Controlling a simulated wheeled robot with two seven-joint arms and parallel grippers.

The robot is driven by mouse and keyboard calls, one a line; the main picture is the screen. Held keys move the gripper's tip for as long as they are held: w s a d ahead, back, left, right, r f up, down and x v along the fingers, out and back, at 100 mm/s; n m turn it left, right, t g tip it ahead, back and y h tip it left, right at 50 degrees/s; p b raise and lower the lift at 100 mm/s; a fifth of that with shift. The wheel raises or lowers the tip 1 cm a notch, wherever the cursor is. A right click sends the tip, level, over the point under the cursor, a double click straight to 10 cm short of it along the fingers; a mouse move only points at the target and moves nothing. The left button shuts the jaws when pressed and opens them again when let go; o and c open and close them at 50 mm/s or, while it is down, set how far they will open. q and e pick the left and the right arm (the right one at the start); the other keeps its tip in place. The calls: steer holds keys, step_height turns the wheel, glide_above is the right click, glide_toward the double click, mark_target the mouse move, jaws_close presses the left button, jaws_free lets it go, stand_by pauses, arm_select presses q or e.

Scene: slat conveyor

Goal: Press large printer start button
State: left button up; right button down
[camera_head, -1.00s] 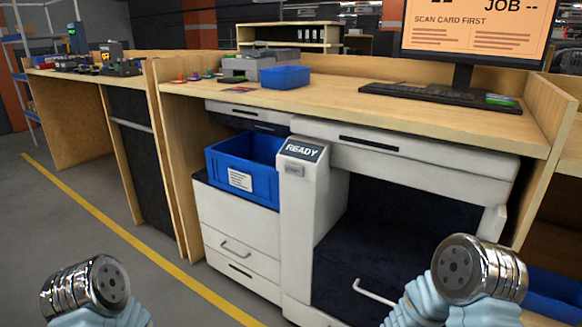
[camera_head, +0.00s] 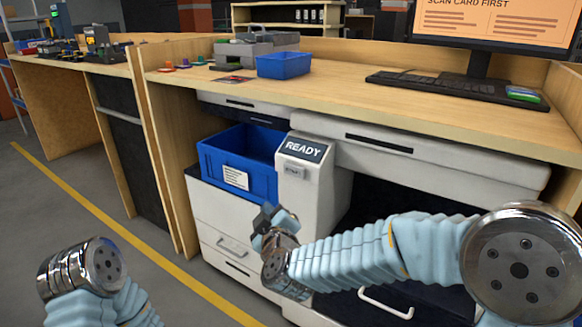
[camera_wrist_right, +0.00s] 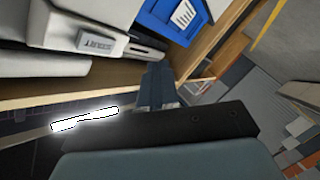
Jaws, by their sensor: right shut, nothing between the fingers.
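The large white printer (camera_head: 318,205) stands under the wooden counter. Its slanted panel reads READY on a dark display (camera_head: 303,150). A small grey button (camera_head: 295,171) sits just below that display. My right gripper (camera_head: 266,216) is shut and empty, in front of the printer, below the button and apart from it in the picture.
A blue bin (camera_head: 238,165) with a white label sits left of the panel, close to my right gripper. The counter (camera_head: 330,95) overhangs the printer and holds a small blue tray (camera_head: 284,66), a keyboard (camera_head: 455,88) and a monitor (camera_head: 500,28). Open floor lies at the left.

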arm_select(q)
steer(key=shift+w+r, duration=0.1)
steer(key=shift+w, duration=0.35)
arm_select(e)
steer(key=shift+n+t, duration=0.3)
steer(key=shift+t, duration=0.2)
steer(key=r, duration=0.2)
steer(key=a+r, duration=0.1)
steer(key=r, duration=0.1)
steer(key=shift+w, duration=0.15)
steer(key=shift+w+d, duration=0.1)
steer(key=shift+d, duration=0.05)
steer(key=b, duration=0.1)
glide_toward(284, 169)
steer(key=w+a, duration=0.2)
steer(key=w, duration=0.1)
arm_select(q)
steer(key=shift+a+f, duration=0.2)
steer(key=shift+f, duration=0.35)
arm_select(e)
steer(key=shift+w+d+f, duration=0.1)
steer(key=shift+w+d, duration=0.2)
steer(key=shift+w, duration=0.2)
arm_select(q)
steer(key=shift+r, duration=0.1)
arm_select(e)
steer(key=shift+w+d, duration=0.25)
steer(key=shift+w, duration=0.1)
